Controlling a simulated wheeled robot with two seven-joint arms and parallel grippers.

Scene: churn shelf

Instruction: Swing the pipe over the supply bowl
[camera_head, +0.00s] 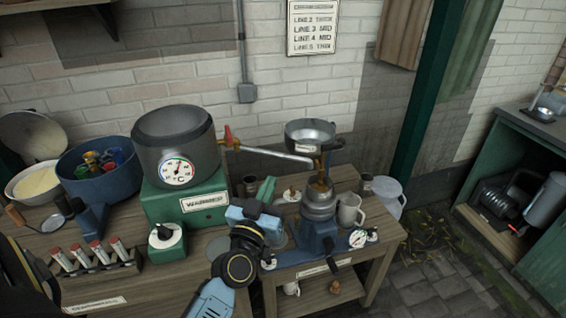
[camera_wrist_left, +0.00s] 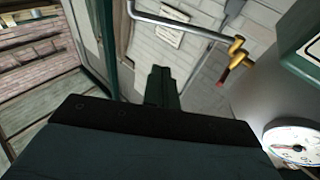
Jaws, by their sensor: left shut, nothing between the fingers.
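The silver pipe (camera_head: 272,151) runs right from a brass valve with a red handle (camera_head: 229,140) beside the heated vat (camera_head: 175,145). Its free end shows across the lower front of the steel supply bowl (camera_head: 310,131); whether it is in front of or over the bowl I cannot tell. The pipe also crosses the top of the left wrist view (camera_wrist_left: 180,24). My left gripper (camera_head: 267,184) is shut and empty, its green fingers below and in front of the pipe, apart from it. Its fingers also show in the left wrist view (camera_wrist_left: 160,72). My right gripper is out of view.
The bowl stands on a separator (camera_head: 318,205) on a small wooden table. A metal mug (camera_head: 350,210) and a gauge (camera_head: 357,239) are right of it. A green control box (camera_head: 166,242) and a tube rack (camera_head: 98,263) are at the left. Brick wall stands behind.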

